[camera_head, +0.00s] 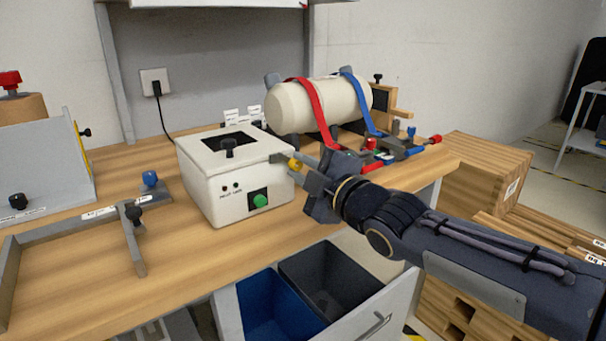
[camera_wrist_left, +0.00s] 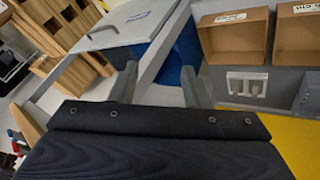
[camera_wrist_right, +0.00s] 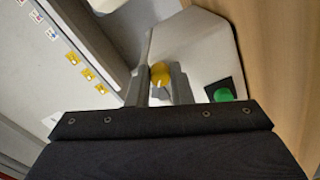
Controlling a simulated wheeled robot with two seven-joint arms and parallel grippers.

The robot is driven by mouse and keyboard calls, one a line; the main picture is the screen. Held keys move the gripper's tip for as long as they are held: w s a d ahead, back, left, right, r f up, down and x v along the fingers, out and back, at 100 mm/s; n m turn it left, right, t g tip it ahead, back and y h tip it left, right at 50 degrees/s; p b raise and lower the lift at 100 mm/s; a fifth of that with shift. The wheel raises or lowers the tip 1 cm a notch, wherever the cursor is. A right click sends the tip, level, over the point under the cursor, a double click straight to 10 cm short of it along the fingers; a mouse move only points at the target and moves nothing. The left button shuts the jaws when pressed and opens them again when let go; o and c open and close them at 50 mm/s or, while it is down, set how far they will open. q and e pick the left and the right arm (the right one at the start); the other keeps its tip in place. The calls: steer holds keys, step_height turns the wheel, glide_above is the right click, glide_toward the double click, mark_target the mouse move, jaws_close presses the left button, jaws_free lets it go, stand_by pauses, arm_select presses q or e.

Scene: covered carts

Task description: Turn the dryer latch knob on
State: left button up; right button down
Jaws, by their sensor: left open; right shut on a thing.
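My right gripper (camera_head: 298,170) is shut on the yellow knob. In the right wrist view the yellow knob (camera_wrist_right: 160,73) shows between the two fingers, beside the green button. My left gripper (camera_wrist_left: 160,76) shows only in its wrist view, open and empty. Whether the latch is on cannot be told.
A cream tank (camera_head: 300,104) with red and blue straps stands behind the dryer. A blue bin (camera_head: 262,305) and a dark bin (camera_head: 330,275) are in an open drawer below the bench. A metal frame (camera_head: 95,215) lies at left. Wooden crates (camera_head: 480,165) stand right.

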stand_by(0.4)
steer(key=c, duration=1.3)
jaws_free()
steer(key=p+v, duration=0.2)
steer(key=v, duration=0.5)
steer(key=shift+s+d, duration=0.25)
steer(key=shift+s, duration=0.05)
